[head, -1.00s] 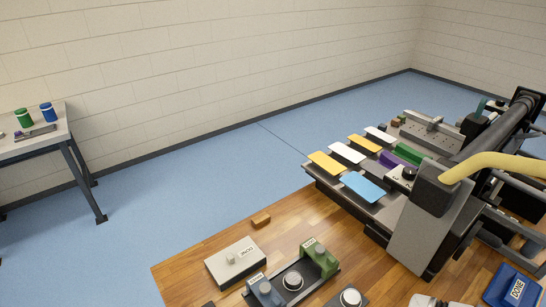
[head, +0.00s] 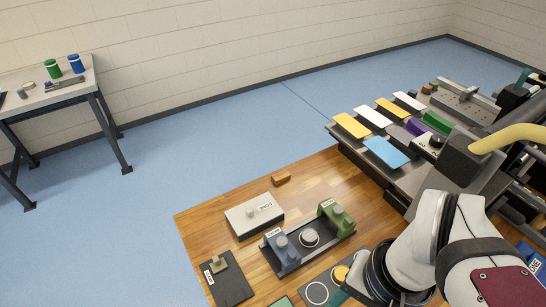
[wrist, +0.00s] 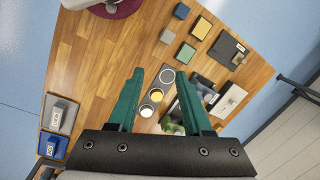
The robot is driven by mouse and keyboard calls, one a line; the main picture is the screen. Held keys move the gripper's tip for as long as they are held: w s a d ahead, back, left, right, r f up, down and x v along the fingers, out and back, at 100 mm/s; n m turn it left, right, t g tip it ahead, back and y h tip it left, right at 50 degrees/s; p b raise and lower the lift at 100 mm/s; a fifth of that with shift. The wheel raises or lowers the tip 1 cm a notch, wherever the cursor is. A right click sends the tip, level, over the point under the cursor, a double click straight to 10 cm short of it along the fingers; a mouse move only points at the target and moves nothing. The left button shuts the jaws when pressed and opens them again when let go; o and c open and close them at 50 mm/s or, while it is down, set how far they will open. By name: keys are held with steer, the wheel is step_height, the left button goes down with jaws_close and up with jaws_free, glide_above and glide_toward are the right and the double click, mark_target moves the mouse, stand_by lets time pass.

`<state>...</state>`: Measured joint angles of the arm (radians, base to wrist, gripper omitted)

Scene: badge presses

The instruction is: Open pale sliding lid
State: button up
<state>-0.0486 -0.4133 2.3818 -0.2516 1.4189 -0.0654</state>
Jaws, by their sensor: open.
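A pale, flat-topped box with a small knob and a label (head: 254,214) sits on the wooden table in the head view, and its top looks like the pale lid. It also shows in the wrist view (wrist: 231,97), right of my gripper's right finger. I see no gap at the lid's edges, but it is small. My gripper (wrist: 159,74) has two teal fingers spread wide with nothing held between them. It hangs above the table, over a panel with round pads (wrist: 157,90). In the head view my white arm hides most of the gripper.
A dark tray with blue and green blocks (head: 308,240) stands close beside the pale box. A dark plate with a tan knob (head: 227,281) lies nearer. A small brown block (head: 281,178) lies beyond the box. The press with coloured cards (head: 385,152) stands right.

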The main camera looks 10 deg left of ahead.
steer(key=w+a+r+n, duration=0.3)
steer(key=w, duration=0.5)
steer(key=n+h, duration=0.2)
steer(key=n, duration=0.8)
glide_above(250, 209)
step_height(250, 209, down, 8)
step_height(250, 209, down, 15)
steer(key=shift+f, duration=0.15)
jaws_close()
